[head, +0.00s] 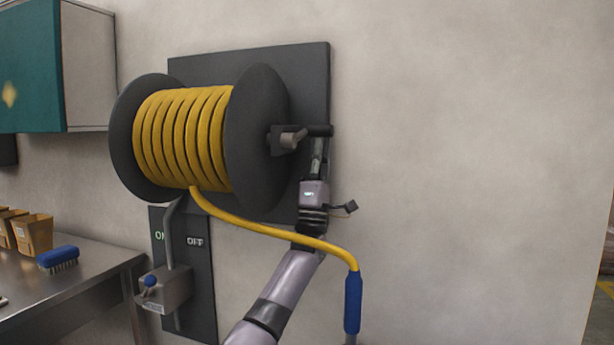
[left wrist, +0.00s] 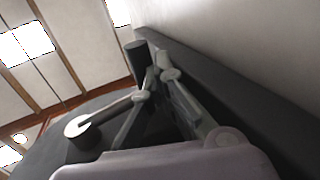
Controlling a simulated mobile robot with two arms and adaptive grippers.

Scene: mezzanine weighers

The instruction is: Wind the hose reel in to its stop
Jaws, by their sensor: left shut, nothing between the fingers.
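The hose reel has two round black flanges (head: 262,130) and several coils of yellow hose (head: 180,135) between them. It is mounted on a dark wall plate. The crank sticks out of the right flange and ends in a dark handle (head: 319,130). The hose's loose end hangs down to a blue nozzle (head: 353,302), passing in front of my left arm. My left gripper (head: 318,150) points up just below the handle, shut and empty. In the left wrist view the fingers (left wrist: 158,85) are close beside the dark handle (left wrist: 136,58); I cannot tell whether they touch it. My right gripper is out of view.
Below the reel is an ON/OFF panel (head: 197,270) with a valve box (head: 165,289) and blue knob. A metal table (head: 90,272) at left holds a blue brush (head: 58,259) and orange bins (head: 32,234). The wall at right is clear.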

